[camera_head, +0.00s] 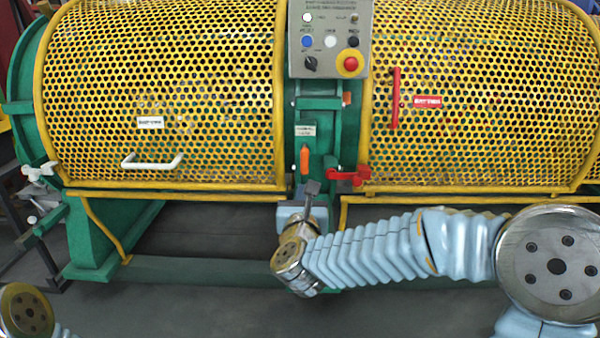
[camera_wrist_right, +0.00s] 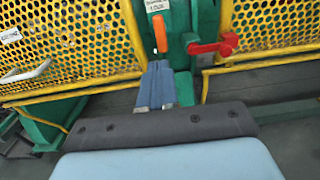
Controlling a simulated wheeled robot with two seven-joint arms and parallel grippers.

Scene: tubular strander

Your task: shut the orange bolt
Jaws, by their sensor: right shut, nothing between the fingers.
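The orange bolt (camera_head: 305,158) is a small upright orange handle on the green post between the two yellow mesh guards, below a white label. It also shows in the right wrist view (camera_wrist_right: 160,32), just beyond my fingertips. My right gripper (camera_head: 312,188) is shut and empty, just below the orange bolt in the head view. Its closed fingers (camera_wrist_right: 158,68) point up toward the bolt in the wrist view. My left gripper is out of view; only part of that arm shows at the lower left.
A red latch (camera_head: 348,176) sits close to the right of the orange bolt. A control box (camera_head: 330,40) with buttons is above. The left guard (camera_head: 160,90) has a white handle (camera_head: 152,161); the right guard (camera_head: 480,90) has a red handle (camera_head: 395,98). Dark floor lies below.

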